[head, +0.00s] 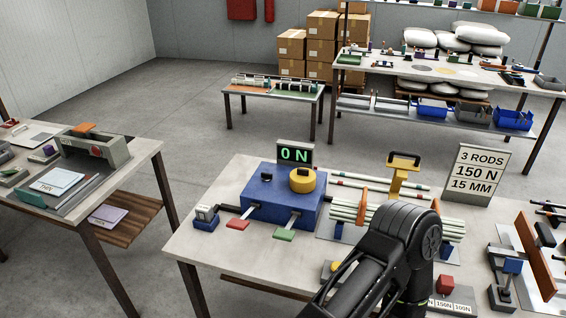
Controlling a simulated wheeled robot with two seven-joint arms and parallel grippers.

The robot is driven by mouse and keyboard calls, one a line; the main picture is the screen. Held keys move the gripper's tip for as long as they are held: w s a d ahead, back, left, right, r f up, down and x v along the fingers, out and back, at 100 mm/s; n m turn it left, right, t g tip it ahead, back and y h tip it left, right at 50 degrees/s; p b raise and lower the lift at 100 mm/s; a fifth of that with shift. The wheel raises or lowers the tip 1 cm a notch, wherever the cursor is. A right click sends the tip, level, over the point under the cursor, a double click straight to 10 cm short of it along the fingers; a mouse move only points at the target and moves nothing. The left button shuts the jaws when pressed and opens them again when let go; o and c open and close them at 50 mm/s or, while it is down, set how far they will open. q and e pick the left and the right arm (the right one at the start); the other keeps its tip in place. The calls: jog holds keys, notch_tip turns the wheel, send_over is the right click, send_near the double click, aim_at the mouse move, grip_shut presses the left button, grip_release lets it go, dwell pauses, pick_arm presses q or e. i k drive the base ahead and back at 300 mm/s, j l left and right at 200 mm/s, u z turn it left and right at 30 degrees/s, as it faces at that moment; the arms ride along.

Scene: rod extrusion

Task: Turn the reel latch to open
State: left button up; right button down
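I cannot make out for certain which part is the reel latch. A blue box (272,213) on the near table carries a yellow round knob (302,180) and a display (295,154) reading "0 N". A red tab (238,224) and a green tab (284,235) stick out from its front. A yellow upright handle (401,176) stands behind a bundle of pale rods (345,212) with orange end holders. One black arm of mine reaches up from the bottom and covers part of the rods. Neither gripper shows.
The near table (205,245) has a bare left corner. A sign (471,173) reads "3 RODS 150 N 15 MM". An orange panel (536,256) and a blue clamp (506,281) stand at right. Another bench (120,160) is at left, with floor between.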

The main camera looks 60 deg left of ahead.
aim_at(266, 178)
jog(key=k+j+z, duration=0.15)
jog(key=k+j, duration=0.75)
jog(key=k+j+z, duration=0.15)
jog(key=k+j, duration=0.7)
jog(key=k, duration=0.1)
